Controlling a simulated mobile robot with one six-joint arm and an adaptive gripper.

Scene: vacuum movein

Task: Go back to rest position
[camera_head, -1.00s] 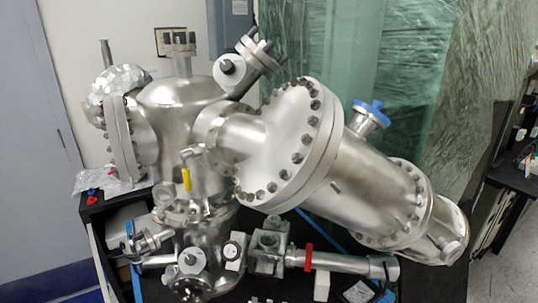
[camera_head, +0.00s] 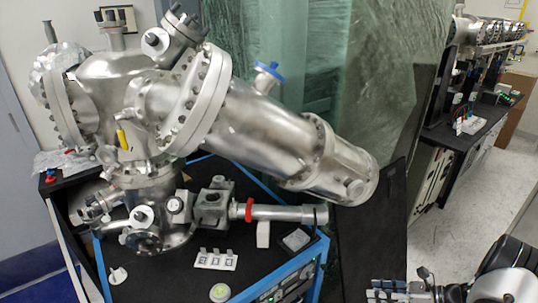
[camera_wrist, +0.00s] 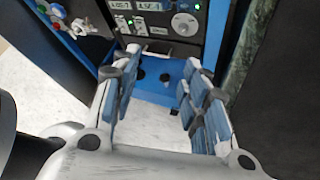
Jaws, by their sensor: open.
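My gripper (camera_wrist: 165,75) is open in the wrist view, with blue-padded fingers spread apart and nothing between them. It points toward the lower front of a black and blue equipment rack (camera_wrist: 185,72), above a pale floor. In the head view, part of my arm (camera_head: 510,285) shows at the bottom right corner, right of the rack and apart from it. The steel vacuum chamber (camera_head: 115,70) stands on the rack, with a large flanged cylinder (camera_head: 250,125) slanting down to the right.
A red-ringed tube (camera_head: 285,213) extends right above the rack top. A small marker holder (camera_head: 216,260) and a round green-topped piece (camera_head: 219,292) sit near its front. A dark panel (camera_head: 375,240) stands right of the rack. Open floor (camera_head: 470,215) lies farther right.

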